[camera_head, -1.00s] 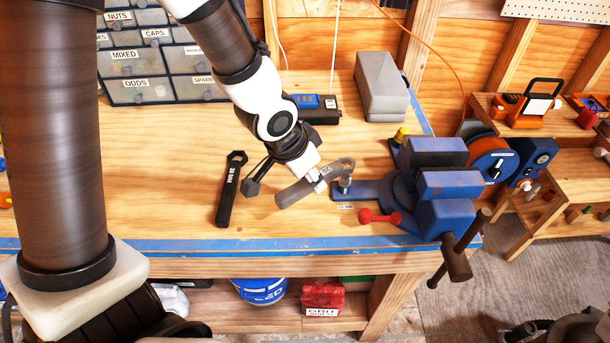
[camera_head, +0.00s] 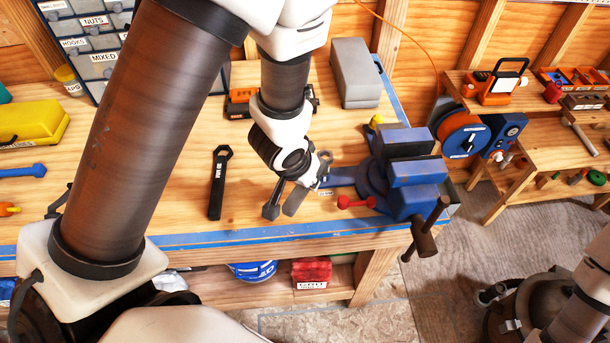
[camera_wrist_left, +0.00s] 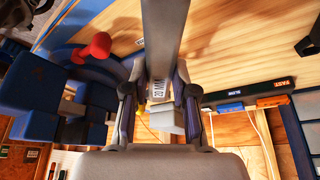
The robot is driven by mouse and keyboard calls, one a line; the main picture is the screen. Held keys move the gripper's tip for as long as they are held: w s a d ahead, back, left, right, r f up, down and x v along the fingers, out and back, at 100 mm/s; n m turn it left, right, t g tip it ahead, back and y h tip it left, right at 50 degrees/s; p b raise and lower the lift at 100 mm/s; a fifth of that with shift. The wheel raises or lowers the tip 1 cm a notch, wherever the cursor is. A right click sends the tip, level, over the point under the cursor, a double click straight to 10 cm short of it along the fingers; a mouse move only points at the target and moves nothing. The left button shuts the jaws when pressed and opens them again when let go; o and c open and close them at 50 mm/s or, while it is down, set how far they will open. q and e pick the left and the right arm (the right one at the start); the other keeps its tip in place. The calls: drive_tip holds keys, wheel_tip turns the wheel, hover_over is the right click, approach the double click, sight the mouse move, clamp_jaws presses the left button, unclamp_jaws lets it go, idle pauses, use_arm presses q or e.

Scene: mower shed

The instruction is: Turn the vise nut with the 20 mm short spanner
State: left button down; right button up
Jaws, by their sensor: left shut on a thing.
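My left gripper (camera_head: 296,182) is shut on the grey 20 mm short spanner (camera_head: 294,201), over the bench beside the vise. The blue vise (camera_head: 415,172) stands at the bench's right end and also shows in the left wrist view (camera_wrist_left: 45,100). My right gripper is not in view.
A longer black spanner (camera_head: 217,184) lies on the bench left of my gripper. A red-ended bar (camera_head: 356,202) lies before the vise. A grey block (camera_head: 354,75) stands at the back. The bench front between black spanner and edge is clear.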

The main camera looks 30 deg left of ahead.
use_arm(q)
drive_tip(key=shift+f+b, duration=1.3)
drive_tip(key=shift+f, duration=0.6)
idle(0.5)
